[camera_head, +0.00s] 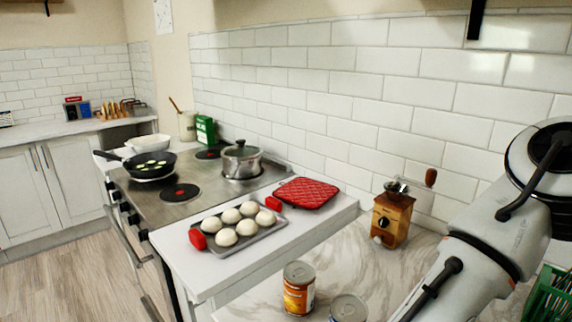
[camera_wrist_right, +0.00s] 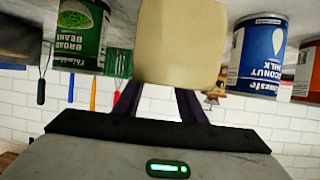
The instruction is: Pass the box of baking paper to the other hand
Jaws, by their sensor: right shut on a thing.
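The box of baking paper appears in the right wrist view as a plain beige block (camera_wrist_right: 180,45). No label shows on the side facing the camera. My right gripper (camera_wrist_right: 158,92) is shut on it, with a dark finger on each side of its near end. The far end of the box is cut off by the frame edge. In the head view my right arm comes in from the right, but its gripper and the box are out of frame. My left gripper shows in neither view.
The wrist view is upside down, with a green broad beans can (camera_wrist_right: 82,35) and a blue coconut milk can (camera_wrist_right: 257,55) beside the box. In the head view, cans (camera_head: 298,288), a coffee grinder (camera_head: 391,218) and a bun tray (camera_head: 262,234) stand on the counters.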

